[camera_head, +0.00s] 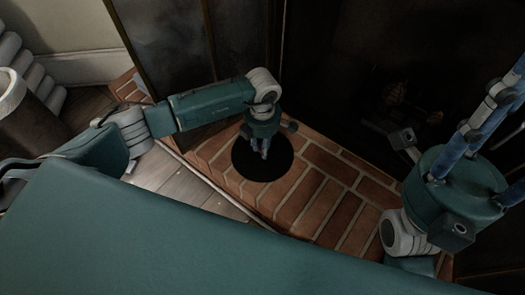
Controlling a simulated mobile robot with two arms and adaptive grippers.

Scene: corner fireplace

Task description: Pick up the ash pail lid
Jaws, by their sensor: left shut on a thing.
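The ash pail lid (246,166) looks like a flat black disc over the brick hearth. It is dark, so its rim and any handle are hard to make out. My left gripper (263,153) points down at the middle of the disc and is shut on the lid, hiding its centre. I cannot tell whether the lid touches the bricks. My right gripper (500,108) is raised at the right edge, with its blue fingers pointing up and away from the lid. Its fingertips are not clear, and no held thing shows there.
The brick hearth (318,205) runs diagonally below the dark fireplace opening (345,75). A dark framed glass panel (165,40) stands behind my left arm. Bare bricks lie right of the lid.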

